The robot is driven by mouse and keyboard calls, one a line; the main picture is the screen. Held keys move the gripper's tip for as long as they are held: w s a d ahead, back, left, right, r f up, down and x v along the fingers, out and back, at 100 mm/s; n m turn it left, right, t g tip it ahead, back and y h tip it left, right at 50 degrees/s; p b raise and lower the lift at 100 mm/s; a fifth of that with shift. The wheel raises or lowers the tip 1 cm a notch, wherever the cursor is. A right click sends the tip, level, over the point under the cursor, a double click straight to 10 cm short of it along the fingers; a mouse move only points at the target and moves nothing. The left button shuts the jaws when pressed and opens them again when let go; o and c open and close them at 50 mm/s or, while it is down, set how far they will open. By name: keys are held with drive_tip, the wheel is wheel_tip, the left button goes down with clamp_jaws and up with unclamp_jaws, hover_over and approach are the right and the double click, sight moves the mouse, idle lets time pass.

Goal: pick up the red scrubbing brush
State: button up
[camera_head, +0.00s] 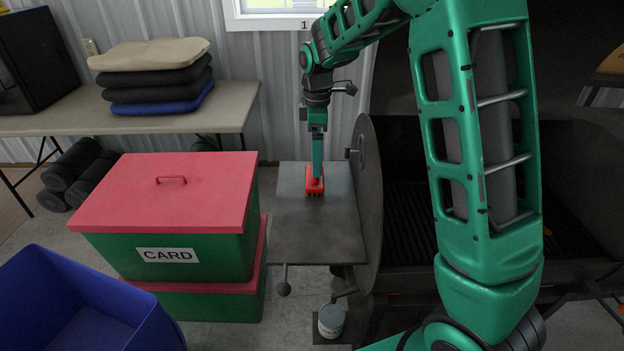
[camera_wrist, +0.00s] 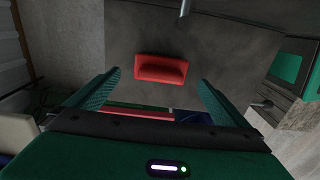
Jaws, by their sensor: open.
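The red scrubbing brush (camera_head: 314,184) lies on a grey metal side shelf (camera_head: 320,235), toward its far end. In the wrist view the red brush (camera_wrist: 161,69) lies crosswise just beyond and between the fingertips. My gripper (camera_head: 317,165) points down over the brush in the head view and hides part of it. In the wrist view my gripper (camera_wrist: 158,80) has its two green fingers spread wide with nothing between them. I cannot tell exactly how high the fingertips are above the shelf.
Green boxes with red lids, one labelled CARD (camera_head: 170,215), stand left of the shelf. A round metal lid (camera_head: 367,200) and a dark grill (camera_head: 570,215) are on the right. A blue bin (camera_head: 80,310) is front left. A table (camera_head: 130,118) holds folded cushions behind.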

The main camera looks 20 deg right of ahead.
sight(313, 185)
drive_tip(key=shift+w+a+f, duration=0.1)
drive_tip(key=shift+a+f, duration=0.05)
drive_tip(key=shift+f, duration=1.55)
drive_tip(key=shift+w+a+f, duration=0.1)
drive_tip(key=shift+f, duration=1.55)
drive_tip(key=c, duration=1)
